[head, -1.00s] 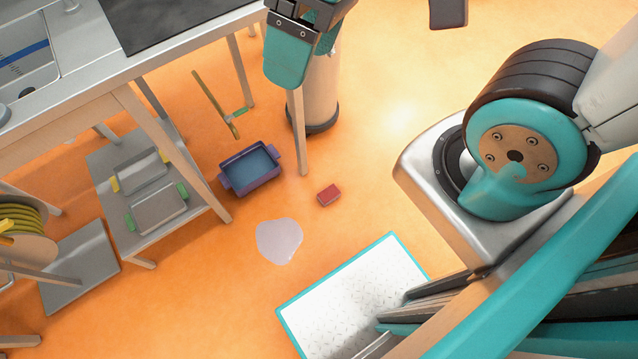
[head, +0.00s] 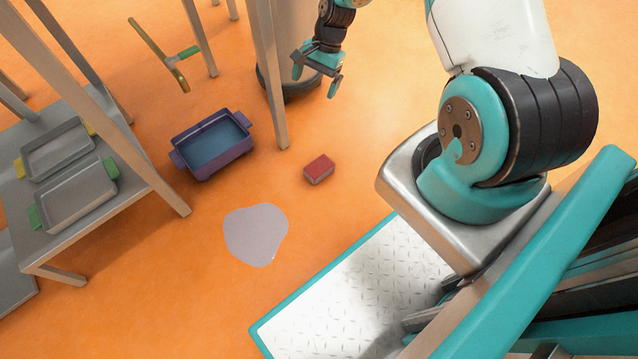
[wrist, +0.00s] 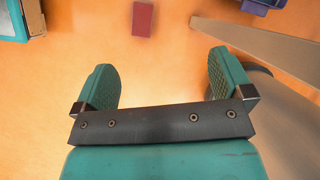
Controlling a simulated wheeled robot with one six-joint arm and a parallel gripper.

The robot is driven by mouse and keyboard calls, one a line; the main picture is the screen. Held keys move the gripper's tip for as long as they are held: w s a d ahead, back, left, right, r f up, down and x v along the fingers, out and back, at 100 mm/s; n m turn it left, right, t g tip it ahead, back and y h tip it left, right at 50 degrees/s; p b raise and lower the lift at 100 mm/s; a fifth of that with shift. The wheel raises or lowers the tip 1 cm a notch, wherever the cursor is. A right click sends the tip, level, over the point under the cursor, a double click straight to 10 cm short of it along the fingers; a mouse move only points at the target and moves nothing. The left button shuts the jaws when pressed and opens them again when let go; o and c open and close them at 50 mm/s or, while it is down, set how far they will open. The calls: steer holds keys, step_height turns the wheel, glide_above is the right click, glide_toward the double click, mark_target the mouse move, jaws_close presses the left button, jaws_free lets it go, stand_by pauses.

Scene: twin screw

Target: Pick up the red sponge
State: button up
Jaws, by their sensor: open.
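The red sponge (head: 319,169) is a small red block lying on the orange floor in the head view. It also shows near the top of the wrist view (wrist: 142,18), beyond my fingertips. My gripper (head: 315,75) is open and empty, with its two teal fingers apart. In the head picture it is above and apart from the sponge, near a wooden table leg. In the wrist view my gripper (wrist: 160,78) has clear floor between its fingers.
A purple tub (head: 212,146) with blue inside stands left of the sponge. A pale puddle (head: 256,235) lies on the floor below it. A wooden table leg (head: 268,75) stands close to my gripper. A shelf (head: 105,205) with metal trays is at left.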

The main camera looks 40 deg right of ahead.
steer(key=s+d+f+m+b, duration=0.2)
steer(key=f+b, duration=0.1)
steer(key=f, duration=0.7)
steer(key=s+d+f+m+b, duration=0.2)
steer(key=d+f, duration=0.1)
steer(key=f, duration=0.6)
steer(key=b, duration=0.7)
glide_toward(321, 164)
steer(key=x, duration=0.5)
steer(key=shift+s+f, duration=0.15)
steer(key=shift+s, duration=0.05)
steer(key=b+x, duration=0.4)
steer(key=x, duration=0.2)
steer(key=shift+w+f, duration=0.15)
steer(key=shift+c, duration=0.2)
steer(key=c, duration=1)
